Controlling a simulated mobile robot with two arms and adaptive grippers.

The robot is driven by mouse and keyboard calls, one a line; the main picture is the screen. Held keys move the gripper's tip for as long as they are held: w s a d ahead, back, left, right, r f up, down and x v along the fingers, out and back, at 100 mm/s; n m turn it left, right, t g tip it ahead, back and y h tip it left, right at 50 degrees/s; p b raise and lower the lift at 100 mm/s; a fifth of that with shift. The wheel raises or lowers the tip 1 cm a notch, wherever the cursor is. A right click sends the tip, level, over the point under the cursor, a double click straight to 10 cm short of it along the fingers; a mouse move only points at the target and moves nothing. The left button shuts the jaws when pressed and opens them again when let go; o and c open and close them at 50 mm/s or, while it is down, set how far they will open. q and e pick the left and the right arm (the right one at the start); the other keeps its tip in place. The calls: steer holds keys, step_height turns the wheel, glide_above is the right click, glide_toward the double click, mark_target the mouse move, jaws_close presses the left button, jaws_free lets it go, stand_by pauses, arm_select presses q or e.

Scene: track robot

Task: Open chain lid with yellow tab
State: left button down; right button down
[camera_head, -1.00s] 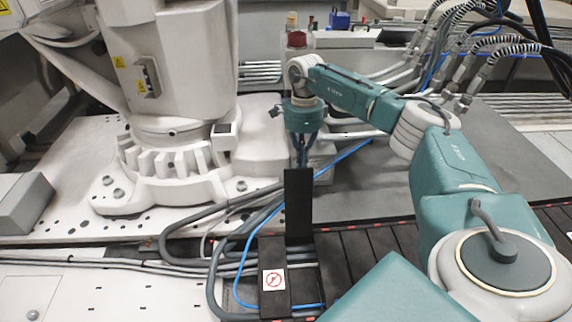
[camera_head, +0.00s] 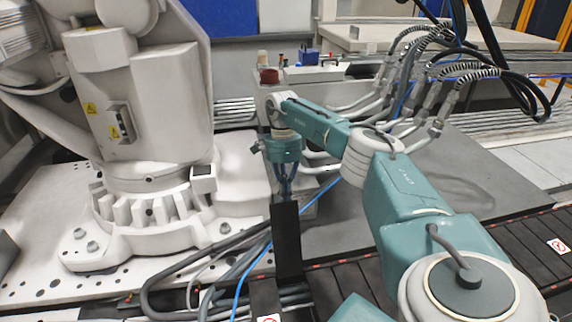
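The black chain lid (camera_head: 287,245) stands upright near the bottom centre, above the cable chain. My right gripper (camera_head: 286,190) points down at its top edge. The fingers are drawn close together there, and the tips are hidden at the lid's edge. They appear shut on the lid. No yellow tab shows; it may be hidden behind the lid or the fingers. My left gripper is not in view.
Dark hoses (camera_head: 185,262) and a blue cable (camera_head: 246,262) run beside the lid. A large white industrial robot (camera_head: 165,105) stands at the left. Another dark lid or track segment with a warning label (camera_head: 558,246) lies at the right. The grey floor plate (camera_head: 440,180) is clear.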

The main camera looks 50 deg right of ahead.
steer(key=shift+s+a+f, duration=0.15)
steer(key=shift+a+f, duration=0.2)
steer(key=shift+f, duration=0.3)
steer(key=shift+s+a+f, duration=0.1)
steer(key=shift+a+f, duration=0.2)
steer(key=shift+f, duration=0.3)
steer(key=c, duration=1.9)
jaws_free()
steer(key=shift+o, duration=0.7)
steer(key=shift+w+a+g, duration=0.15)
steer(key=shift+w+g, duration=0.05)
steer(key=shift+g, duration=0.1)
steer(key=w+d+v, duration=0.1)
steer(key=v, duration=0.4)
step_height(320, 180, up, 10)
glide_above(283, 205)
steer(key=w+d, duration=0.4)
steer(key=shift+w+a+f+t, duration=0.15)
steer(key=shift+w+a+t, duration=0.1)
steer(key=shift+t, duration=0.15)
